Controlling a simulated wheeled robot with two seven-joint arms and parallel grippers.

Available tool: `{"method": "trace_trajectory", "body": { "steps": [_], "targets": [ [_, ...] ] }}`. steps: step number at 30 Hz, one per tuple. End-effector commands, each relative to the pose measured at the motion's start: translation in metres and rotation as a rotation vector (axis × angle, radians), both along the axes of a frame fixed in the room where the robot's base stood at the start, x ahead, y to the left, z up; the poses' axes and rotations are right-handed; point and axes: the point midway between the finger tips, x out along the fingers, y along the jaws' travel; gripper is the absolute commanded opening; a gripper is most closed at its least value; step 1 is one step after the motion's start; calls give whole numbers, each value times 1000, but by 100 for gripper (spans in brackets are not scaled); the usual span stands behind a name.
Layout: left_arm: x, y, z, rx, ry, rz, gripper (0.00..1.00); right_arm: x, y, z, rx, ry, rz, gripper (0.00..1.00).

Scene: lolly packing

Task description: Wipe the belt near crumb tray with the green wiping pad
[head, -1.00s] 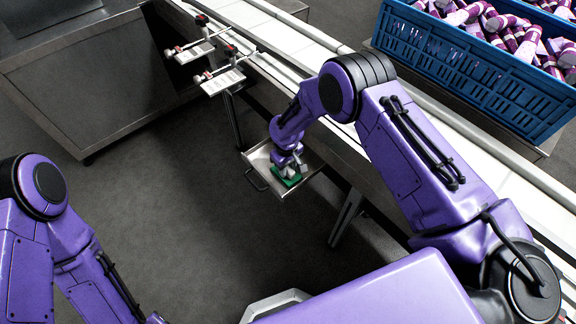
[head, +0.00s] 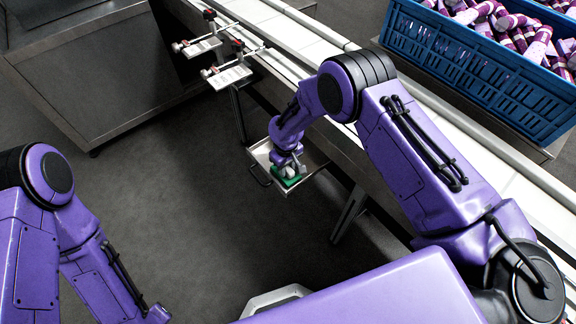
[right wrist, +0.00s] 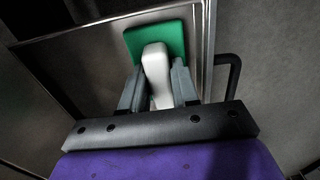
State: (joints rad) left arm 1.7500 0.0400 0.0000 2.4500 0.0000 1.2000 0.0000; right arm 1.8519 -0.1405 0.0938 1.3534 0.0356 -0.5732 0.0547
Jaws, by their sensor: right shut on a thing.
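The green wiping pad (head: 289,182) is at the crumb tray, below my right gripper (head: 288,169). The right wrist view shows the green pad (right wrist: 172,38) with a white handle (right wrist: 156,66). My right gripper (right wrist: 158,85) is shut on that handle. The crumb tray (head: 315,163) is a shallow metal tray with a dark handle, beside the belt; its rim and floor also show in the right wrist view (right wrist: 75,65). Whether the pad touches the tray floor I cannot tell. The white belt (head: 275,30) runs diagonally behind my right arm. My left gripper is out of view.
A blue crate (head: 470,75) of purple-and-white wrapped lollies stands beyond the belt at the upper right. Two small bracketed fixtures (head: 228,76) sit at the belt's near edge. A metal cabinet (head: 95,75) stands at the upper left. The grey floor between is clear.

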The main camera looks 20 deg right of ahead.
Motion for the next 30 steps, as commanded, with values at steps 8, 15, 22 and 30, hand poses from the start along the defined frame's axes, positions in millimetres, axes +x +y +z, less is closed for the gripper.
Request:
{"method": "trace_trajectory", "body": {
  "steps": [8,15,22,30],
  "targets": [
    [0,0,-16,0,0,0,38,11,5,-6,2,2,-2,5],
    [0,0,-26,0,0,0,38,26,11,-2,1,4,-1,5],
    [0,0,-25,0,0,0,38,26,11,0,1,4,-2,5],
    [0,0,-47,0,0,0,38,45,17,-4,2,1,0,5]
  ]
}}
